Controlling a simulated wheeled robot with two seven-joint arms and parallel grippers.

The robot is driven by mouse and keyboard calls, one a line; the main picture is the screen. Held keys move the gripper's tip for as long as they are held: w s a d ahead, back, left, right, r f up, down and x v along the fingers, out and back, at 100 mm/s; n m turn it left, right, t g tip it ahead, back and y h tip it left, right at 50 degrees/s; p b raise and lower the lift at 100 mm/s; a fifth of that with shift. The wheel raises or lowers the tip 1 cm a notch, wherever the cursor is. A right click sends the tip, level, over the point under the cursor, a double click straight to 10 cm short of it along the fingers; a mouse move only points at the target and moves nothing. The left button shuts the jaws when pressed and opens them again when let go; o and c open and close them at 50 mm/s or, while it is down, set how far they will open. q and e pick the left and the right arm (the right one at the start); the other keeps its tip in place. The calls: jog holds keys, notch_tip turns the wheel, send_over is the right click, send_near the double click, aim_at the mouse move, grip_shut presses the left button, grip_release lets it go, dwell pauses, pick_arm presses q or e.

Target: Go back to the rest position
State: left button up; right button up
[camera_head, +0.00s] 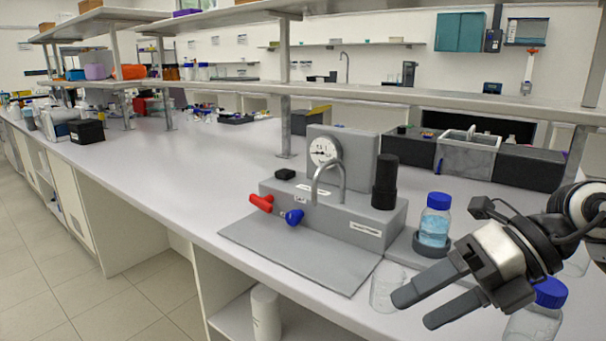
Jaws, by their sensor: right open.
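My right gripper (418,308) comes in from the right edge. Its two dark fingers are apart with nothing seen between them. They point left and down over the front of the bench, overlapping a clear glass vessel (386,287) in the picture; I cannot tell whether they touch it. My left gripper is not in view. The grey membrane rig (335,215) stands on the bench with a round gauge (324,151), a red handle (261,202), a blue handle (294,217) and a black cylinder (385,182).
A blue-capped bottle with blue liquid (435,220) stands in a dark round holder right of the rig. Another blue-capped bottle (537,312) is partly hidden below my right gripper. Shelf posts and grey and black boxes (467,157) stand behind.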

jog(key=a+m+y, duration=0.3)
jog(key=a+y, duration=0.4)
jog(key=y, duration=0.1)
jog(key=w+d+f+m+t+h, duration=0.25)
jog(key=f+m+t, duration=0.25)
jog(key=m+t, duration=0.45)
jog(key=w+d+f+m+t+h, duration=0.1)
jog(key=w+f+m+t+h, duration=0.25)
jog(key=m+t, duration=0.65)
jog(key=s+f+m+g+h, duration=0.4)
jog(key=s+f+m, duration=0.3)
jog(key=f, duration=0.6)
jog(key=s+d+f+m+g+h, duration=0.1)
jog(key=s+f+m+g+h, duration=0.4)
jog(key=f, duration=0.8)
jog(key=shift+s+m+g, duration=0.65)
jog(key=shift+s+m, duration=0.35)
jog(key=shift+m, duration=0.15)
jog(key=shift+d, duration=0.15)
